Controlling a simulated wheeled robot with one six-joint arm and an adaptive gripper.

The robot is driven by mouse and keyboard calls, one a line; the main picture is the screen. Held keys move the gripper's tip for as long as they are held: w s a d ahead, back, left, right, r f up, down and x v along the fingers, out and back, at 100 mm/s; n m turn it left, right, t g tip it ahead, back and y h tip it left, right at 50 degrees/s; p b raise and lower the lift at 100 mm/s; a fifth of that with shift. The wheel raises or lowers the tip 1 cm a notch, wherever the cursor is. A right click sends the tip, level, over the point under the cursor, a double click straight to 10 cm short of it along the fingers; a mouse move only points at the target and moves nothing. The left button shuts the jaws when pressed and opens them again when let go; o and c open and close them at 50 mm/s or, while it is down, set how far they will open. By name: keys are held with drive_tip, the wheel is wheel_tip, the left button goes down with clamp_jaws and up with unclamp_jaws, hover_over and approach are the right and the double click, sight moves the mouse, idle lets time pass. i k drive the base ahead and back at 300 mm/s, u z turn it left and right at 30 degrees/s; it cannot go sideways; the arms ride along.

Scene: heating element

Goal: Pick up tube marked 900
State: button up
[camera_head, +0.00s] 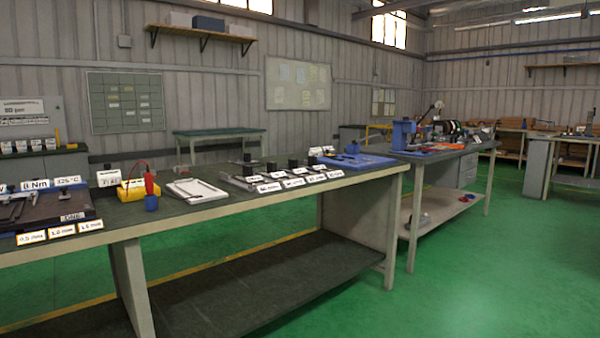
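No tube with a readable 900 mark shows. Several small dark upright pieces (271,168) stand on a flat dark tray (236,181) in the middle of the long near bench. White label cards (269,187) line the front of this tray, and their writing is too small to read. I cannot tell whether any of these pieces is a tube. My gripper is not in view.
The near bench (375,173) carries a yellow device (132,190) with a red-handled piece, a white clipboard (196,190), a blue tray (352,161) and, at left, a dark case (40,211) with labels. Green floor (500,270) is clear at right.

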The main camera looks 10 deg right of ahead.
sight(249, 178)
drive_tip(key=u, duration=0.3)
drive_tip(key=i, duration=0.4)
drive_tip(key=u, duration=0.6)
drive_tip(key=i, duration=1.2)
drive_tip(key=z, duration=0.55)
